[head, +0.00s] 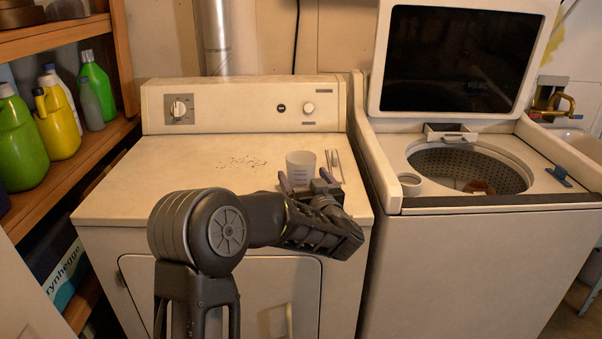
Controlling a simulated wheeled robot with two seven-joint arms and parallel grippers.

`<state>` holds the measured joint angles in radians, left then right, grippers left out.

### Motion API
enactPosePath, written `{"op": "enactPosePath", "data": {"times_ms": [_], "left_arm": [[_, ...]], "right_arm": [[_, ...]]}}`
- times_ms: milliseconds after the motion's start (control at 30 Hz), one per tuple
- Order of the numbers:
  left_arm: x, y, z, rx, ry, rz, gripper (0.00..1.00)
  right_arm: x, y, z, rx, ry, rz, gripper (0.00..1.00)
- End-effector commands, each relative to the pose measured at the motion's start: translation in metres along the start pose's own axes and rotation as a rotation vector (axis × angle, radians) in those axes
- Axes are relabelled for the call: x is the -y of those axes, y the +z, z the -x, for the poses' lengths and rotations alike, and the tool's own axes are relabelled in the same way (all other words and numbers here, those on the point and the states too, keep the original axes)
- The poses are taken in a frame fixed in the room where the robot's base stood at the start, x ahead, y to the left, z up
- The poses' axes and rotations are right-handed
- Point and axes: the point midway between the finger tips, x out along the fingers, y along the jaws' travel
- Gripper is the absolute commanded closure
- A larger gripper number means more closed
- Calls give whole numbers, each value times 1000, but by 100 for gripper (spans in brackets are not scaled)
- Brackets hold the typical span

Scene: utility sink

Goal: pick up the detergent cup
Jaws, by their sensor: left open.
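The detergent cup (301,163) is a small translucent whitish cup with faint markings. It stands upright on the dryer top, near the right side. My left gripper (305,179) reaches over the dryer's front edge with its fingers pointing at the cup. The fingers are apart, and their tips show at the cup's lower left and lower right. The gripper hides the cup's base, so I cannot tell whether the fingers touch it. My right gripper is not in view.
The dryer top (160,185) is clear on the left, apart from dark specks (248,161). Bottles fill the left shelf (75,160).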

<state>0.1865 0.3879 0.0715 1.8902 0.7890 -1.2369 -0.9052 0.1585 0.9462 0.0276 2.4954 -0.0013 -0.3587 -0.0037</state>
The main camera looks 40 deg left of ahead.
Motion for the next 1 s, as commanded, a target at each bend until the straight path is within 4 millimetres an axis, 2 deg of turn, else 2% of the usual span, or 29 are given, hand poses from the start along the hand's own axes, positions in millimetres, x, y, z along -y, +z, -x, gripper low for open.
{"op": "enactPosePath", "data": {"times_ms": [133,700,1000], "left_arm": [[0,0,-10,0,-1,0,9],[0,0,-10,0,0,0,9],[0,0,-10,0,0,0,34]], "right_arm": [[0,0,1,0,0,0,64],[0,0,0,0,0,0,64],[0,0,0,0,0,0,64]]}}
